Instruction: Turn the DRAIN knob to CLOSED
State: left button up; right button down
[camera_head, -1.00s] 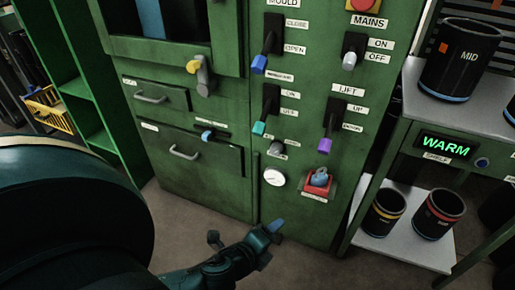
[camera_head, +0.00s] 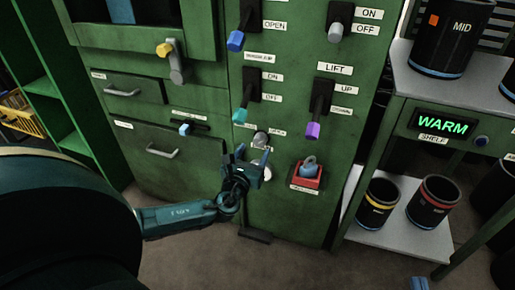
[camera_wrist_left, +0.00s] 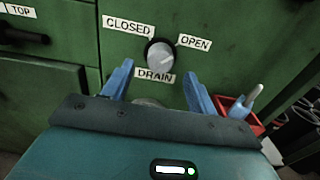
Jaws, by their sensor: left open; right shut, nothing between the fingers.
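The DRAIN knob (camera_wrist_left: 161,54) is a round grey dial in a dark ring on the green panel, in the left wrist view. The CLOSED label (camera_wrist_left: 128,25) is at its upper left, the OPEN label (camera_wrist_left: 194,43) at its right and the DRAIN label (camera_wrist_left: 155,76) below. Its mark seems to slant toward OPEN, but is hard to read. The knob also shows small in the head view (camera_head: 261,139). My left gripper (camera_head: 253,154) is open, its blue fingers apart and facing the panel, just below the knob. My right gripper (camera_head: 418,284) barely shows at the bottom edge.
A white round gauge (camera_head: 259,168) is partly hidden behind my left gripper. Levers with purple (camera_head: 312,131) and teal (camera_head: 239,116) handles hang above. A shelf (camera_head: 405,225) holds dark sleeves.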

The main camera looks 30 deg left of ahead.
aim_at(258, 143)
pick_arm(q)
jog(key=shift+b+x, duration=0.4)
jog(key=shift+x, duration=1.75)
pick_arm(e)
jog(key=shift+w+a, duration=0.1)
pick_arm(q)
jog(key=c, duration=1)
